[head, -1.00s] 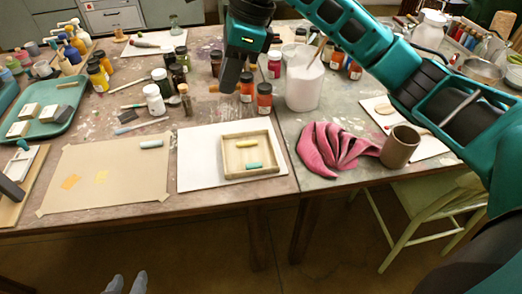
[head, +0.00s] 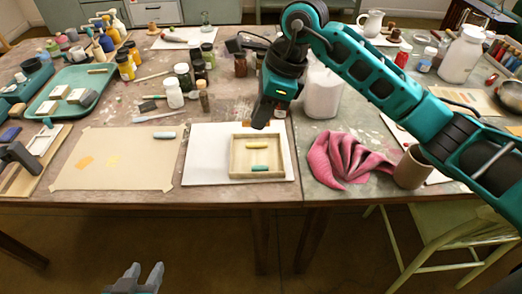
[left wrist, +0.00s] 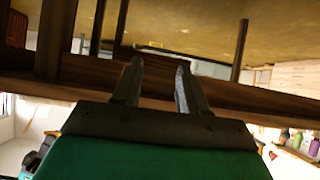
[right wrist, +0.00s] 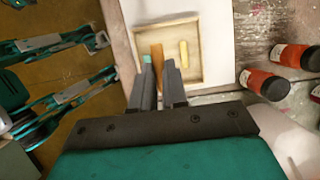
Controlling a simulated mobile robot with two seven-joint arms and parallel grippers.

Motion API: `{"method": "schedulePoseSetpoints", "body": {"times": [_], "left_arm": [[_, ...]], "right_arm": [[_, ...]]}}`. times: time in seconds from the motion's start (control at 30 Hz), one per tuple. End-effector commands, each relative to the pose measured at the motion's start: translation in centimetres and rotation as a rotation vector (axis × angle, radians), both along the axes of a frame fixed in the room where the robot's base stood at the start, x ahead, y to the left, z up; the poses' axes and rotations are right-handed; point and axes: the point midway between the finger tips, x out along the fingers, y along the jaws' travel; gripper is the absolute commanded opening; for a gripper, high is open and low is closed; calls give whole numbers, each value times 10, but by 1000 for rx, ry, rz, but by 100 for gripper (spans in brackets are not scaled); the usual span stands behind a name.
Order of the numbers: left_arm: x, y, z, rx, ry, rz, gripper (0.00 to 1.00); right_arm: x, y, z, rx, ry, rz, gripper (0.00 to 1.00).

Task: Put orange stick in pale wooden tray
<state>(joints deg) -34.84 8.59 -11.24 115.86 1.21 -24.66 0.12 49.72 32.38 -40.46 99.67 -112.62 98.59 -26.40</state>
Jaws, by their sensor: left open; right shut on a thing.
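The pale wooden tray (head: 233,158) lies on a white sheet at the front of the table. It holds a yellow stick (head: 257,146) and a teal stick (head: 259,168). My right gripper (head: 261,117) is just behind the tray's far edge in the head view. In the right wrist view my right gripper (right wrist: 159,80) is shut on the orange stick (right wrist: 157,58), which points toward the tray (right wrist: 171,40). The orange stick is hidden in the head view. My left gripper (head: 143,279) is open and empty, low in front of the table; its spread fingers show in the left wrist view (left wrist: 156,80).
A pink cloth (head: 345,160) and a brown cup (head: 412,168) are to the right. A white container (head: 322,92) and several small bottles stand behind.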

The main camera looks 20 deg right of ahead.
Motion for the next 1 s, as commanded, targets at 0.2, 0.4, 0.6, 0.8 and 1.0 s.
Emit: {"method": "schedulePoseSetpoints", "body": {"times": [0.2,0.4,0.6,0.8,1.0], "left_arm": [[3,-6,2,-9,-8,-10,43],[5,-7,3,-10,-13,-11,43],[5,-7,-1,-11,-11,-11,43],[6,-7,-1,-12,-10,-12,43],[6,-7,-1,-13,-11,-11,43]], "right_arm": [[-1,1,-50,2,2,0,3],[0,0,-64,1,0,-1,3],[-1,0,-91,1,4,-2,3],[0,0,-105,1,-2,1,3],[0,0,-105,0,-1,0,3]]}}
